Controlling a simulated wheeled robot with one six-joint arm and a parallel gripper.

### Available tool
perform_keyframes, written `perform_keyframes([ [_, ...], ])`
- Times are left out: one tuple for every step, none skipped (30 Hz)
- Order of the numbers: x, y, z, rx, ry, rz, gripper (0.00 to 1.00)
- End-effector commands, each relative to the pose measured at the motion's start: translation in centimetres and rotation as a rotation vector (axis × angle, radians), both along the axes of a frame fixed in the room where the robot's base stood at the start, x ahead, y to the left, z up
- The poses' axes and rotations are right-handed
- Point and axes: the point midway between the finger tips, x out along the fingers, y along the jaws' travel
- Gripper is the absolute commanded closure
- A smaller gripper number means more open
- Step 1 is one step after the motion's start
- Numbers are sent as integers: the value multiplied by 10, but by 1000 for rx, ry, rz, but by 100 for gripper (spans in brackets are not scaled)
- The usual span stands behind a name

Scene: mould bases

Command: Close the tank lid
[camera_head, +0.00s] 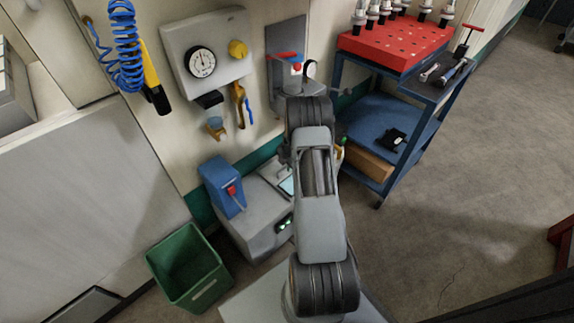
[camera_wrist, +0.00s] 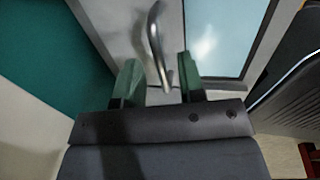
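The grey tank (camera_head: 250,225) stands on the floor against the wall, left of my arm, with small green lights on its front. A light panel with a pale blue pane shows on its top, partly hidden by my arm; I cannot tell how far the lid is open. In the wrist view a curved metal handle (camera_wrist: 155,40) sits on a light grey surface beside a pale blue pane (camera_wrist: 225,35). My gripper (camera_wrist: 160,80) has its green fingers apart, with the handle's near end between them in the picture. Contact is not clear. The gripper is hidden in the head view.
A blue box with a red lever (camera_head: 223,186) stands at the tank's left side. A green bin (camera_head: 188,268) is on the floor at lower left. A blue cart (camera_head: 385,120) with a red top stands right of my arm.

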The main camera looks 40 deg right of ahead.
Motion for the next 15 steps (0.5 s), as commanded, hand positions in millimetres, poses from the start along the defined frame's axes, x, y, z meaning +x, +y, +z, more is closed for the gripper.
perform_keyframes([
  [0, 0, 0, 0, 0, 0, 64],
  [0, 0, 0, 0, 0, 0, 64],
  [0, 0, 0, 0, 0, -1, 64],
  [0, 0, 0, 0, 0, -1, 64],
  [0, 0, 0, 0, 0, -1, 64],
  [0, 0, 0, 0, 0, -1, 65],
  [0, 0, 0, 0, 0, -1, 68],
  [0, 0, 0, 0, 0, -1, 71],
  [0, 0, 0, 0, 0, -1, 75],
  [0, 0, 0, 0, 0, -1, 77],
  [0, 0, 0, 0, 0, -1, 80],
  [0, 0, 0, 0, 0, -1, 84],
  [0, 0, 0, 0, 0, -1, 87],
  [0, 0, 0, 0, 0, -1, 90],
  [0, 0, 0, 0, 0, -1, 94],
])
